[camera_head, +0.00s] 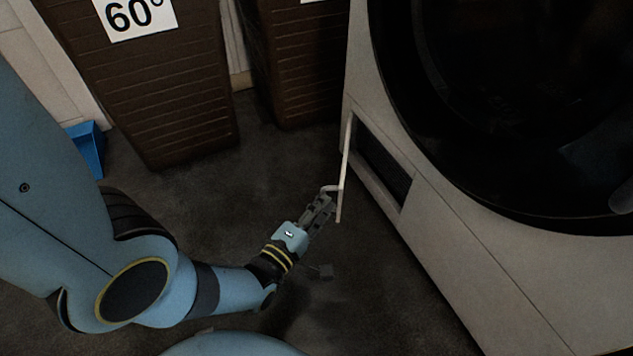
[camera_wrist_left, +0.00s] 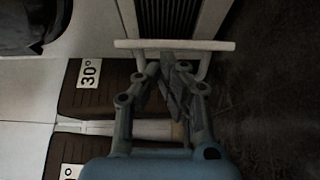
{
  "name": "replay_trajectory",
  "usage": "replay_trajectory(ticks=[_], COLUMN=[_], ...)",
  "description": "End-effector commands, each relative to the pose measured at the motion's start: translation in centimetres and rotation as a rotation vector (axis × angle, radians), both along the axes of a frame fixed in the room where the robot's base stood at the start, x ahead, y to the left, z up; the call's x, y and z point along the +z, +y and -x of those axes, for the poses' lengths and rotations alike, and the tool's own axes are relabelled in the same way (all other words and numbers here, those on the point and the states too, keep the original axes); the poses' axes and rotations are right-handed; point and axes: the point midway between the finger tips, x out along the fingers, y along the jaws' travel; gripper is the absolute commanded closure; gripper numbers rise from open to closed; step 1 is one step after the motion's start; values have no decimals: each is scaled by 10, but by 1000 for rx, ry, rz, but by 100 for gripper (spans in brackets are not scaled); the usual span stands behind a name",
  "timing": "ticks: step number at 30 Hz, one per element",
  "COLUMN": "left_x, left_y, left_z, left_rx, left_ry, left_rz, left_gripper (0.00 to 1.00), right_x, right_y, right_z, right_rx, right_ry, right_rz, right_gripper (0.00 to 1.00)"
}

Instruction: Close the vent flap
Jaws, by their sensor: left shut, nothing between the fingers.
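The vent flap (camera_head: 345,170) is a thin pale panel at the lower left of the white machine's front. It stands open, swung out from a dark grilled vent opening (camera_head: 383,165). My left gripper (camera_head: 330,200) is shut and empty, its fingertips close to the flap's outer side near a small handle. In the left wrist view the flap (camera_wrist_left: 215,45) shows edge-on as a pale bar with handle posts, and my left gripper (camera_wrist_left: 172,75) is just below it, fingers together. I cannot tell whether they touch. The right gripper is not in view.
The white machine (camera_head: 450,250) with a round dark door (camera_head: 520,110) fills the right side. Brown slatted baskets (camera_head: 160,90) stand at the back, one labelled 60°. A blue object (camera_head: 87,148) lies at the left. The dark floor before the machine is clear.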

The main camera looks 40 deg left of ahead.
Motion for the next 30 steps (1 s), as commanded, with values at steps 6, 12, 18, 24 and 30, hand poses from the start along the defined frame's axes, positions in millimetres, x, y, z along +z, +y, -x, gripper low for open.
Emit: replay_trajectory(ticks=[6,12,18,24,30], left_x=[1,1,2,2,2], left_y=[-14,-21,-22,-22,-20], left_z=[-9,-13,-14,-14,-14], left_rx=[0,1,1,1,1], left_ry=[-3,-4,-5,-6,-6], left_rz=[0,0,-1,-1,-1], left_gripper=[100,100,100,100,100], right_x=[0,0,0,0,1], right_y=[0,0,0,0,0], right_z=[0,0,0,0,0], right_rx=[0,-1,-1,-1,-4], right_ry=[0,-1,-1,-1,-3], right_rz=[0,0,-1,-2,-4], right_gripper=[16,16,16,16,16])
